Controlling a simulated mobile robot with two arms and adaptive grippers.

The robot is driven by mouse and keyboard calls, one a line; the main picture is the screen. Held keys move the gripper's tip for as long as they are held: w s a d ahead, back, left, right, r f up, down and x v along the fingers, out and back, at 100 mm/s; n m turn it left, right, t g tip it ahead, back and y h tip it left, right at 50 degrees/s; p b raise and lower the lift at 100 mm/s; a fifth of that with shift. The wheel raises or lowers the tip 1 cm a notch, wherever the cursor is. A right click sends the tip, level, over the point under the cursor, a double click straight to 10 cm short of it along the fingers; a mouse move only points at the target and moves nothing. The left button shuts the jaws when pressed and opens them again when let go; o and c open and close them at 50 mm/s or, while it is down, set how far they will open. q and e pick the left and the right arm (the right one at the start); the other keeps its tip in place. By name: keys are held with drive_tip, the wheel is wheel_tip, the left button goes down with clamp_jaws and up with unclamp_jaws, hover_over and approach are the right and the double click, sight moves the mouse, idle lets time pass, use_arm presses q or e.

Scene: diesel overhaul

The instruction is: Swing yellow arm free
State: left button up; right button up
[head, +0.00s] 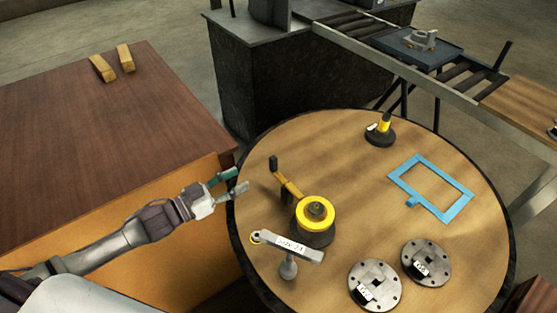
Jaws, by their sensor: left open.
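The yellow arm (290,186) reaches up and left from a dark round base with a yellow ring (317,213), and it ends in a dark upright knob (273,162). This device stands on the round wooden table. My left gripper (229,181) comes in from the left at the table's left edge. Its greenish fingers are apart and empty. It is left of the knob, with a gap between them. My right gripper is not in view.
A labelled metal lever (290,246) stands just in front of the device. Two grey discs (375,285) (426,263), a blue frame (432,188) and a black-yellow tool (381,129) share the round table (340,150). A brown bench (60,130) is left; a roller conveyor (350,25) is behind.

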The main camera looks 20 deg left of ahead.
sight(270, 163)
use_arm(q)
drive_tip(key=x, duration=1.2)
drive_tip(key=shift+p, duration=0.3)
clamp_jaws()
